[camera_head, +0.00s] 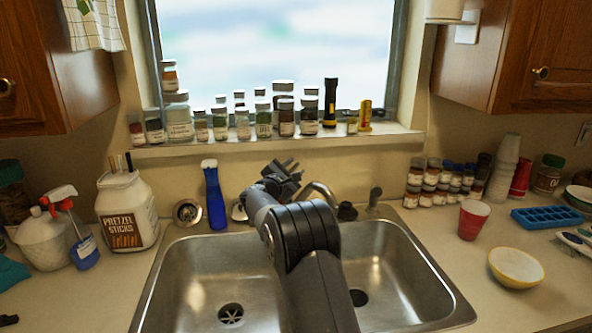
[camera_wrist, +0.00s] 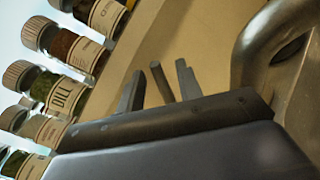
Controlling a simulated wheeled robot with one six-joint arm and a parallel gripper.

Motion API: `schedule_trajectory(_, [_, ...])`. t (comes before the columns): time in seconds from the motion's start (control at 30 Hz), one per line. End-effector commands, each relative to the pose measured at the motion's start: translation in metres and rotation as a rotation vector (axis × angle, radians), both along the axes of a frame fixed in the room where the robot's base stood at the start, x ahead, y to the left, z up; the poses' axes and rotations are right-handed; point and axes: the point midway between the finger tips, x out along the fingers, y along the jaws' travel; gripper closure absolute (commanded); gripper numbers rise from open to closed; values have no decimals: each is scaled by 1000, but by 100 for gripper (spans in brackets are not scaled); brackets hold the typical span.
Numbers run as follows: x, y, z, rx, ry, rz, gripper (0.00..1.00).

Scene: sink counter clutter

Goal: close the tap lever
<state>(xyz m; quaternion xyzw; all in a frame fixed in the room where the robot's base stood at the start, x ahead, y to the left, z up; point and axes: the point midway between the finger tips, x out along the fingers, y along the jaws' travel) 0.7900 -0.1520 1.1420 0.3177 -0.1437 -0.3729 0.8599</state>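The tap's curved metal spout (camera_head: 322,189) rises behind the middle of the double sink, and my arm hides much of its base. In the wrist view the spout (camera_wrist: 255,45) is large at the upper right. My gripper (camera_head: 284,168) is above the back rim of the sink, just left of the spout. In the wrist view my gripper (camera_wrist: 160,90) has its two fingers apart. A thin grey-brown rod, which looks like the tap lever (camera_wrist: 162,82), shows between the fingers, with gaps on both sides. I cannot tell how far it lies from them in depth.
A side sprayer (camera_head: 375,197) stands right of the spout. A red cup (camera_head: 472,220) and a yellow bowl (camera_head: 516,267) are on the right counter.

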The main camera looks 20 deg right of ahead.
Motion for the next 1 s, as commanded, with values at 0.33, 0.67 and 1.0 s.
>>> schedule_trajectory(0.33, [-46, 50, -3, 0, -2, 3, 66])
schedule_trajectory(0.67, [-61, 65, -2, 0, 0, 0, 66])
schedule_trajectory(1.0, [-58, 61, -1, 0, 0, -1, 66])
